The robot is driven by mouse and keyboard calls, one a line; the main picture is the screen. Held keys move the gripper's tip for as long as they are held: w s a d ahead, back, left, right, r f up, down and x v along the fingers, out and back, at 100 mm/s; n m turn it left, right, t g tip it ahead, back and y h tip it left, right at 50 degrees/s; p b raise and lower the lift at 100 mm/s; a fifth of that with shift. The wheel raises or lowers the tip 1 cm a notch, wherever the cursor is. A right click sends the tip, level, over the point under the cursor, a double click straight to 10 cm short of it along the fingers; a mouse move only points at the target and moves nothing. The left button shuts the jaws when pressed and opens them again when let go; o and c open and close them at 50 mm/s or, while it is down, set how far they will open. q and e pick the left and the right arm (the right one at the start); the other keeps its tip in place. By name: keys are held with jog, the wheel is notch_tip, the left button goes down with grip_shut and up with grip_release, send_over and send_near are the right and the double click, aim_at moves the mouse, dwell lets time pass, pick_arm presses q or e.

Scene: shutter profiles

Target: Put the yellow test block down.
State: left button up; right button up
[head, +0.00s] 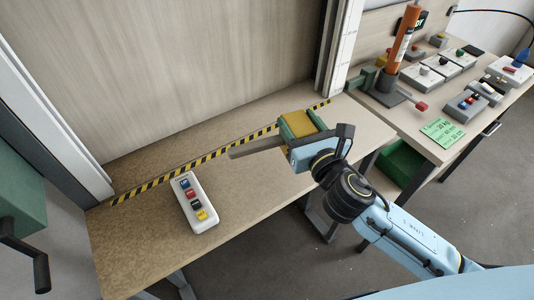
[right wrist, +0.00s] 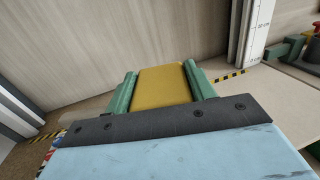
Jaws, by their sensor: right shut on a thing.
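The yellow test block (head: 300,124) is between the green fingers of my right gripper (head: 299,122) in the head view, over the far right part of the wooden table (head: 135,255). In the right wrist view the block (right wrist: 162,88) fills the gap between both fingers of the right gripper (right wrist: 161,88), which is shut on it. Its underside is hidden, and I cannot tell whether it touches the table. My left gripper is not in view.
Yellow-black striped tape (head: 180,170) crosses the table before a tall wooden panel (head: 170,70). A white button box (head: 194,203) lies left of the gripper.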

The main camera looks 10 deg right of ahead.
jog(key=w+a+r+n+y+p, duration=0.2)
jog(key=w+r+y, duration=0.2)
jog(key=w, duration=0.2)
pick_arm(q)
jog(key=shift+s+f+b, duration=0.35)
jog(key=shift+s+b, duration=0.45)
jog(key=shift+b, duration=0.15)
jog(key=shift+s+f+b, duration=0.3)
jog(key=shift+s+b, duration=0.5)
jog(key=shift+b, duration=0.1)
pick_arm(e)
jog(key=shift+n+g, duration=0.3)
jog(key=shift+g, duration=0.1)
jog(key=shift+w+a+f, duration=0.1)
jog(key=shift+w+f, duration=0.15)
jog(key=shift+f, duration=1.4)
jog(key=shift+w+a+f, duration=0.1)
jog(key=shift+w+f, duration=0.15)
jog(key=shift+f, duration=1.45)
jog(key=shift+w+a+f, duration=0.1)
jog(key=shift+w+f, duration=0.15)
jog(key=shift+f, duration=1.4)
jog(key=shift+f, duration=0.1)
jog(key=o, duration=0.6)
jog(key=shift+f, duration=0.15)
jog(key=o, duration=0.4)
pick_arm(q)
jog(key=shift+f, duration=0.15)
